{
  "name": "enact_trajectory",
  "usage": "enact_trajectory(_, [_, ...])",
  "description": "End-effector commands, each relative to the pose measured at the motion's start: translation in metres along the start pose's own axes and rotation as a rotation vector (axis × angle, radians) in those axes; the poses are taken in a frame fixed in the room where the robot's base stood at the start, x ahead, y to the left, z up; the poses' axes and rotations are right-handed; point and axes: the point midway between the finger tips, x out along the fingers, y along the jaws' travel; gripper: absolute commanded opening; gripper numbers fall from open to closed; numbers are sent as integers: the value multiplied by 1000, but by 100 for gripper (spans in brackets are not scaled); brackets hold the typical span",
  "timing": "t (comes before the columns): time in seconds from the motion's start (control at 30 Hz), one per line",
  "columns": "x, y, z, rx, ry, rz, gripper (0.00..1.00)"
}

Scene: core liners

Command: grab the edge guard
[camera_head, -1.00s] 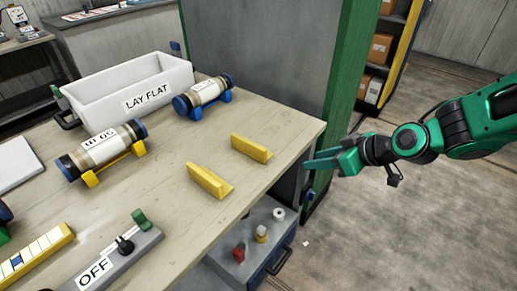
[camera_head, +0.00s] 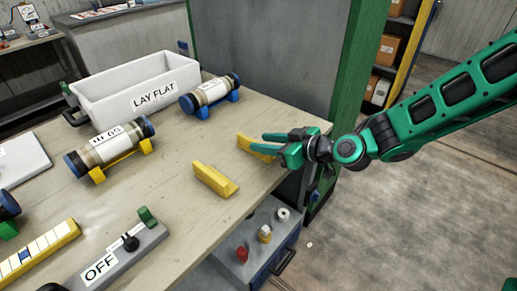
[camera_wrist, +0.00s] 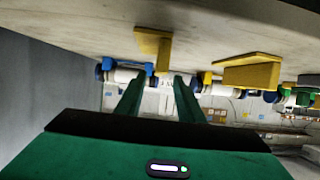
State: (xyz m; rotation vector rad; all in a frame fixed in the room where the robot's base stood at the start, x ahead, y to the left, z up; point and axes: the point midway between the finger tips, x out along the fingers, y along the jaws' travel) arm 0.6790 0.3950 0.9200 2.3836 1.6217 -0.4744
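Two yellow angle-shaped pieces that look like edge guards lie on the bench. The farther edge guard (camera_head: 244,142) is near the right edge of the bench, partly hidden behind my gripper (camera_head: 258,142). The nearer edge guard (camera_head: 214,181) lies to its left and closer to me. My gripper is open, with its two green fingers spread and pointing left over the farther piece. In the wrist view the bench is at the top, and that piece (camera_wrist: 153,42) shows beyond the open fingers (camera_wrist: 158,82). No contact is clear.
A white bin (camera_head: 130,90) labelled LAY FLAT and two blue-capped cylinders on cradles (camera_head: 115,145) (camera_head: 210,95) stand farther left. A grey switch box marked OFF (camera_head: 125,252) is at the front. A green post (camera_head: 350,80) stands behind my arm. A drawer (camera_head: 262,240) is below the bench.

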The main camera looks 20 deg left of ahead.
Motion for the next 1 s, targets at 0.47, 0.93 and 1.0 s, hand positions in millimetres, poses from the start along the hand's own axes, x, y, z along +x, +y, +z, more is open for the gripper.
enact_trajectory(0.47, [42,0,3,1,0,0,34])
enact_trajectory(0.93, [42,0,3,0,0,0,0])
enact_trajectory(1.0, [42,0,3,0,0,0,0])
